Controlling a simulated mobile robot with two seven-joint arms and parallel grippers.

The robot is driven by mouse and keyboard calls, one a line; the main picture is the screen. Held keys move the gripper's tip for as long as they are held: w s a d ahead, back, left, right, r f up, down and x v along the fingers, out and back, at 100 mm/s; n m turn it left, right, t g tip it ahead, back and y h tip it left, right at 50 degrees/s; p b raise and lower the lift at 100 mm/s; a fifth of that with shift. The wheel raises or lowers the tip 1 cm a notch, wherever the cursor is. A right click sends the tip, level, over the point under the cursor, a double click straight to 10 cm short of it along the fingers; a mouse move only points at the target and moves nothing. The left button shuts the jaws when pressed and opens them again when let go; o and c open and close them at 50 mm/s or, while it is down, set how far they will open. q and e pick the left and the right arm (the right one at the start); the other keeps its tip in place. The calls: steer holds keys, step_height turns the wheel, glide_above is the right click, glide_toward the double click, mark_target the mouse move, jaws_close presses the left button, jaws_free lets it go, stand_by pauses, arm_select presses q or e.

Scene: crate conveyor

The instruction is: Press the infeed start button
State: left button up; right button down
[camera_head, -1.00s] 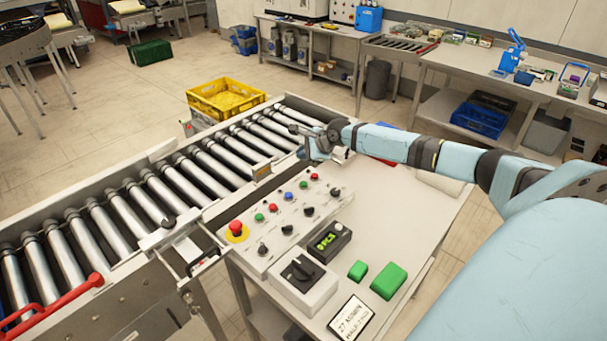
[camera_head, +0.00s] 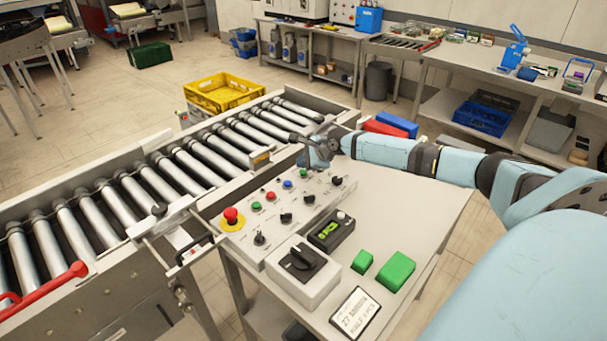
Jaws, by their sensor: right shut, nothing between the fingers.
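A grey control panel (camera_head: 262,236) stands on the table beside the roller conveyor. Its buttons include a green one (camera_head: 257,206), a red one (camera_head: 271,196) and a blue one (camera_head: 288,185). Their labels are too small to read, so I cannot tell which is the infeed start button. My right gripper (camera_head: 308,158) is shut and empty, at the panel's far end. It hides the buttons there, and I cannot tell whether it touches one. My left gripper is not in view.
A red emergency stop (camera_head: 232,215) on a yellow base sits at the panel's near end. Black knobs, a rotary switch box (camera_head: 302,275), a small display box (camera_head: 331,230) and two green blocks (camera_head: 397,271) are close by. The conveyor (camera_head: 130,208) runs along the left.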

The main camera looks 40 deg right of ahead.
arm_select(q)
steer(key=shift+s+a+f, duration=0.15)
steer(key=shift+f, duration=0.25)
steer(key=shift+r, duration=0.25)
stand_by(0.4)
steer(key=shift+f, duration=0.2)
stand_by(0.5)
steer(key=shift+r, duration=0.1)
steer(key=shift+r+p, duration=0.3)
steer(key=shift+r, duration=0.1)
arm_select(e)
steer(key=shift+f, duration=0.45)
